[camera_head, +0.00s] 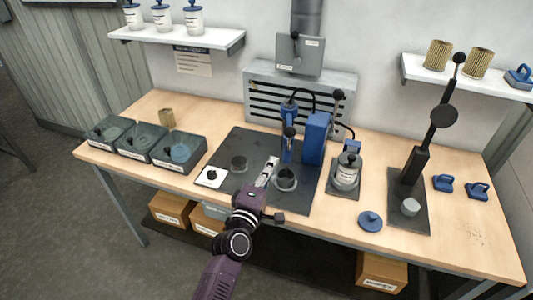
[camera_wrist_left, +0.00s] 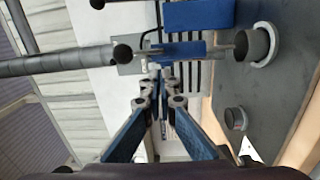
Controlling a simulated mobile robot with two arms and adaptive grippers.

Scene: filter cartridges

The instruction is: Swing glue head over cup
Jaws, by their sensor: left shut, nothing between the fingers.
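The blue glue head (camera_head: 288,146) with a black knob on top stands at the middle of the dark mat. Its thin nozzle points at the dark cup (camera_head: 286,177), which sits in a pale ring. In the left wrist view the glue head (camera_wrist_left: 190,49) and the cup (camera_wrist_left: 250,45) line up, the nozzle tip close to the cup opening; exact centring is hard to tell. My left gripper (camera_head: 272,163) is just left of the glue head and cup, shut and empty. Its fingers also show in the left wrist view (camera_wrist_left: 160,88). My right gripper is not in view.
A blue dispenser block (camera_head: 315,138) stands behind right of the glue head. A glue jar (camera_head: 347,172) and a black lever press (camera_head: 418,160) stand to the right. Several grey bins (camera_head: 180,152) are at left. A white tile (camera_head: 211,177) lies at the mat's left edge.

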